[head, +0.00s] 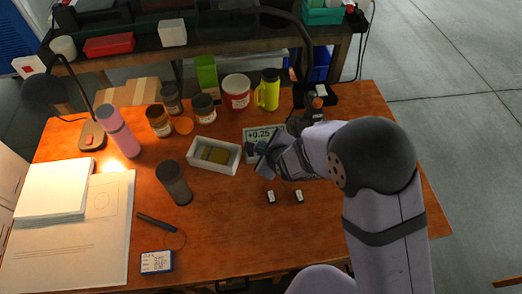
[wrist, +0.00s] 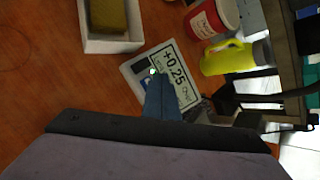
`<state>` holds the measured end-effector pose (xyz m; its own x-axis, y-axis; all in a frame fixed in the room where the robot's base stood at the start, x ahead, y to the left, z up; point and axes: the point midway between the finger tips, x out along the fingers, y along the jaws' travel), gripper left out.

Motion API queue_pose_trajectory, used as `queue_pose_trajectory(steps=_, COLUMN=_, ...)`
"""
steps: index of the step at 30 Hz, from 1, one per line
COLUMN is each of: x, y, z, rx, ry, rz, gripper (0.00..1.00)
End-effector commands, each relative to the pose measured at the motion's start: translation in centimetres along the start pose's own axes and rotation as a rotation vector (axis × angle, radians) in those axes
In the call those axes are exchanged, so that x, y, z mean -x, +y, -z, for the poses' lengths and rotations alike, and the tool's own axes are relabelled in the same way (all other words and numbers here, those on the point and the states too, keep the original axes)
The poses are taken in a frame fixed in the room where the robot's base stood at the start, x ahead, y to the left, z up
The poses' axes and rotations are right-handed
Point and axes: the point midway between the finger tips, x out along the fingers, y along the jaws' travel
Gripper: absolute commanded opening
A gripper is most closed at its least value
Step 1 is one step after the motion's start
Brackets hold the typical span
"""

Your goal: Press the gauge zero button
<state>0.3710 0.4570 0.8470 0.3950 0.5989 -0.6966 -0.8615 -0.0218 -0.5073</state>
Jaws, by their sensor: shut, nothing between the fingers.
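The gauge (head: 262,132) is a pale box with a display reading +0.25, lying at the back middle of the table. It also shows in the wrist view (wrist: 187,87), with the readout tilted. A small green-lit spot (wrist: 153,71), seemingly a button, shows on its face right at my fingertips. My gripper (head: 258,150) is shut and empty, with its tip over the near left part of the gauge. In the wrist view my gripper (wrist: 157,78) covers part of the gauge face. I cannot tell whether the tip touches the button.
A white open box (head: 228,167) with a yellowish block (head: 215,154) stands left of the gauge. Two small dark blocks lie in front. The table's front middle is mostly clear.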

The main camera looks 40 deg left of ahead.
Motion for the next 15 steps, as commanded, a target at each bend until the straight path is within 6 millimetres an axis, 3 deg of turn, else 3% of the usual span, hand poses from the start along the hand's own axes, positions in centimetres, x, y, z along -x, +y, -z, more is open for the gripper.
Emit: queue_pose_trajectory(steps=15, x=-0.52, y=0.37, z=0.37, rx=0.000, ry=0.000, rz=0.000, gripper=0.00)
